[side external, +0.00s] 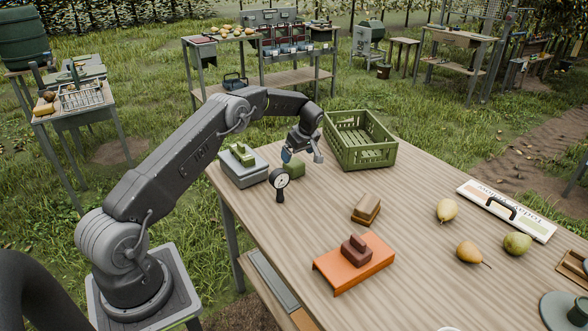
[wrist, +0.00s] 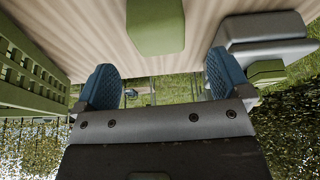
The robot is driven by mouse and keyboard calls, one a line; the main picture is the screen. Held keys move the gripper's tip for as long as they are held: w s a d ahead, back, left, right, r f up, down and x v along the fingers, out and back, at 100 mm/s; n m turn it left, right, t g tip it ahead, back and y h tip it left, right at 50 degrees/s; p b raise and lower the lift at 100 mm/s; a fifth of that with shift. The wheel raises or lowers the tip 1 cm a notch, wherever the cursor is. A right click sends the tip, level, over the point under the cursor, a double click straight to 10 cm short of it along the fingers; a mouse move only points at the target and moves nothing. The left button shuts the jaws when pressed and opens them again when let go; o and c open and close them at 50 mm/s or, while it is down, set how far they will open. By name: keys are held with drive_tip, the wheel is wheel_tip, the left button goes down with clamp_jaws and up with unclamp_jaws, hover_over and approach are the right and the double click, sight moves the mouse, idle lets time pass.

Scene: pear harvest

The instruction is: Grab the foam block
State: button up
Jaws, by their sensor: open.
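A plain olive-green block, which looks like the foam block (side external: 294,169), rests on the wooden table near its far left edge. It also shows at the top middle of the wrist view (wrist: 155,25), with its upper part cut off by the frame. My gripper (side external: 303,156) is just above and beside the block. Its blue pads stand wide apart in the wrist view (wrist: 160,75), with nothing between them. The block lies beyond the fingertips, roughly centred between them.
A grey case (side external: 243,169) with a green top piece sits left of the block, with a round dial gauge (side external: 279,184) in front. A green crate (side external: 360,141) stands to the right. A brown-yellow block (side external: 366,209), orange tool (side external: 354,264) and pears (side external: 447,210) lie farther off.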

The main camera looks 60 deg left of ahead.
sight(294, 162)
drive_tip(key=shift+x, duration=3.2)
drive_tip(key=shift+d, duration=0.1)
drive_tip(key=c, duration=1)
